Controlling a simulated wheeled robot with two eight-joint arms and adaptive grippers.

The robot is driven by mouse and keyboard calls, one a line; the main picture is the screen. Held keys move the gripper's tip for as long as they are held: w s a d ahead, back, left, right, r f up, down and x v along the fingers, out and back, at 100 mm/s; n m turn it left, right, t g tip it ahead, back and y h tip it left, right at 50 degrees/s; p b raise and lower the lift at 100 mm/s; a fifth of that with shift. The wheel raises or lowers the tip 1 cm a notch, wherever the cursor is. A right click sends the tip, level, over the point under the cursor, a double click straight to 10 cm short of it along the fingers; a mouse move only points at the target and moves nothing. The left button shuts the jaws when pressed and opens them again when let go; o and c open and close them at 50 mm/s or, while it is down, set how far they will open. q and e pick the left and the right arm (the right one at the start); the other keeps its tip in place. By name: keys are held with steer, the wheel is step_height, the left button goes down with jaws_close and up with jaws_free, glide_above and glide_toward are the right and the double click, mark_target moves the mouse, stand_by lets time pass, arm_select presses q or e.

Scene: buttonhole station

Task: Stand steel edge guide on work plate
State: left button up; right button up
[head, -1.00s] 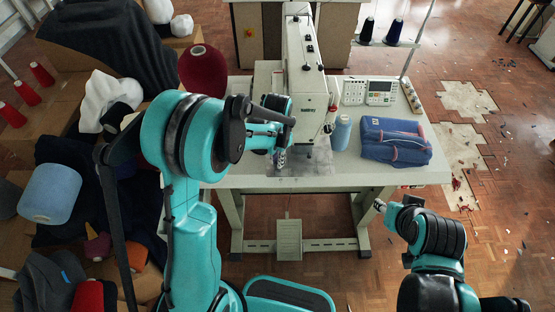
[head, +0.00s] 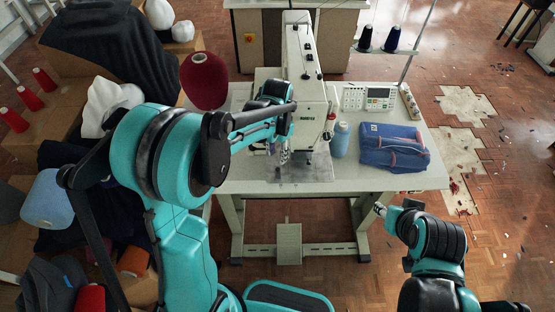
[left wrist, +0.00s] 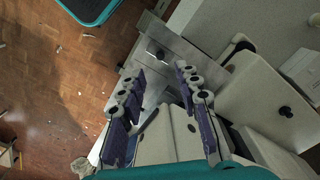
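The work plate (head: 312,172) is a shiny steel sheet at the front of the sewing table, below the machine head. It also shows in the left wrist view (left wrist: 188,52), with a small dark round thing (left wrist: 158,54) on it. My left gripper (head: 282,156) is over the plate's left part, close to the machine head. In the left wrist view its fingers (left wrist: 158,72) are spread apart, with nothing clearly held between them. I cannot make out the steel edge guide for certain in either view. My right gripper (head: 379,210) is at the lower right, off the table; its fingers are too small to read.
The white sewing machine (head: 306,90) stands right behind my left gripper. A blue bottle (head: 340,140), a blue pouch (head: 394,148) and a control panel (head: 368,98) are to its right. A dark red cone (head: 204,80) stands at the table's left. The table's front right is clear.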

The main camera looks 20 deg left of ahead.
arm_select(q)
steer(key=s+a+r+n+t, duration=0.2)
steer(key=s+r+n+t, duration=0.1)
steer(key=s+r, duration=0.7)
steer(key=s+r+n+t, duration=0.1)
steer(key=s+n+t, duration=0.1)
steer(key=s+t, duration=0.2)
steer(key=shift+s+a+n+p, duration=0.35)
steer(key=shift+s+n, duration=0.05)
steer(key=shift+s, duration=1.05)
